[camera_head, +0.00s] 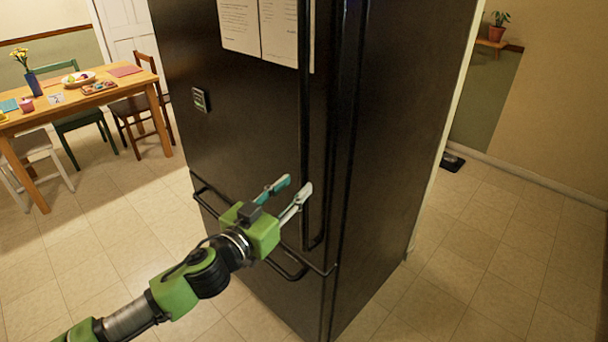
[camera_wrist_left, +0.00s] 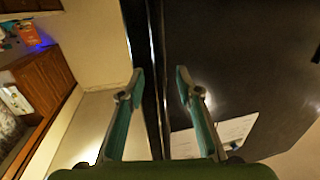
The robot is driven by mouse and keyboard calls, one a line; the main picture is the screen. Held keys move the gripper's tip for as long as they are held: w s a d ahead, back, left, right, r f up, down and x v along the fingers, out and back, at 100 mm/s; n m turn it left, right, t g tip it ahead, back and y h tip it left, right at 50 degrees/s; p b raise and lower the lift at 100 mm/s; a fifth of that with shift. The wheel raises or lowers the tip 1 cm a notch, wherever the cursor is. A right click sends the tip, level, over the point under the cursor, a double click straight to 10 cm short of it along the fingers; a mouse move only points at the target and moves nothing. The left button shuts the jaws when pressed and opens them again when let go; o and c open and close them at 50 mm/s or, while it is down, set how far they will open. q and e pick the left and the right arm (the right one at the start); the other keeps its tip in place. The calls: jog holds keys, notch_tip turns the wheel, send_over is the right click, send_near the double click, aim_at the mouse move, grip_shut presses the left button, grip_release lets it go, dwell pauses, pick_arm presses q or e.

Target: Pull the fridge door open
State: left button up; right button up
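The black fridge (camera_head: 240,120) stands in the middle of the head view. Its tall door has a long vertical black handle (camera_head: 306,130) near the right edge, and the door looks shut. My left gripper (camera_head: 286,193) is open in front of the lower part of this handle, its two fingers pointing toward it. In the left wrist view the open fingers (camera_wrist_left: 159,88) are spread, and a dark upright bar, seemingly the handle, shows between them. I cannot tell whether a finger touches it. My right gripper is in neither view.
A lower front section has a horizontal bar handle (camera_head: 285,268). Papers (camera_head: 240,26) hang on the door. A wooden table (camera_head: 90,98) with chairs stands at the left. A potted plant (camera_head: 499,19) is at the far right.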

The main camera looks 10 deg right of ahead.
aim_at(301, 181)
pick_arm(q)
jog(key=shift+x, duration=2.55)
grip_shut()
